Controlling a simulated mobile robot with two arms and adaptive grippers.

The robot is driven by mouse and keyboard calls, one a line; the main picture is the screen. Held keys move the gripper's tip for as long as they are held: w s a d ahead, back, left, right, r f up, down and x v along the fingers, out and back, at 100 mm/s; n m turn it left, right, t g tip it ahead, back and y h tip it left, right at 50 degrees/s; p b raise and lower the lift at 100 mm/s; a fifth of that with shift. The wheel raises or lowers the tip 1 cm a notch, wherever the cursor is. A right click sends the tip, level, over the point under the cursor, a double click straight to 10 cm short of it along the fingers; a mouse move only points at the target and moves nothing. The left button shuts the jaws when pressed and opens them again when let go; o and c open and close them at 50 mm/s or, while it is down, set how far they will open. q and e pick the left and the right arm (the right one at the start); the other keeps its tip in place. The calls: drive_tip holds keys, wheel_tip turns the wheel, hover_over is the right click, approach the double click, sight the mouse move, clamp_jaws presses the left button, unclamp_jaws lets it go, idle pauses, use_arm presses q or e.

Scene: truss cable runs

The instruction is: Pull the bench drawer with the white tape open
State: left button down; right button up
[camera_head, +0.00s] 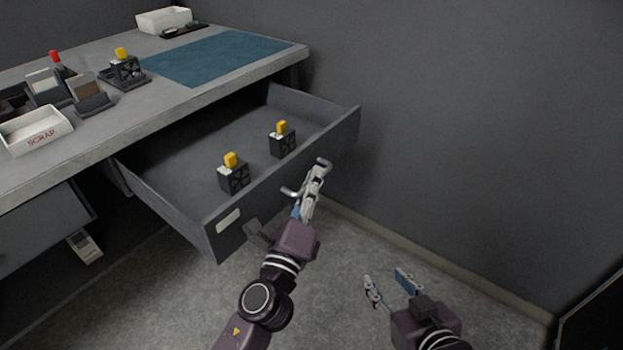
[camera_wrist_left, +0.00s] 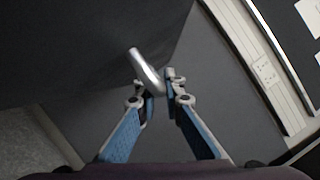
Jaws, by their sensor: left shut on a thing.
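The grey bench drawer (camera_head: 185,205) stands far out from under the worktop, with its inside in plain view. A white tape patch (camera_head: 228,222) is on the left part of its front. My left gripper (camera_head: 314,180) is at the drawer front, shut on the silver bar handle (camera_head: 323,163). In the left wrist view, the fingers (camera_wrist_left: 159,90) close around the handle (camera_wrist_left: 146,70). My right gripper (camera_head: 388,285) is open and empty over the floor, apart from the drawer. Two dark blocks with yellow tops (camera_head: 234,175) (camera_head: 283,140) stand upright in the drawer.
The worktop (camera_head: 175,100) holds a white SCRAP bin (camera_head: 36,131), a blue mat (camera_head: 215,57), a white box (camera_head: 164,20) and several small holders. A grey wall (camera_head: 450,120) rises close to the drawer's right side. Clear floor (camera_head: 370,250) lies in front.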

use_arm(q)
drive_tip(key=c, duration=2.3)
unclamp_jaws()
drive_tip(key=v, duration=1.2)
drive_tip(key=shift+f, duration=0.1)
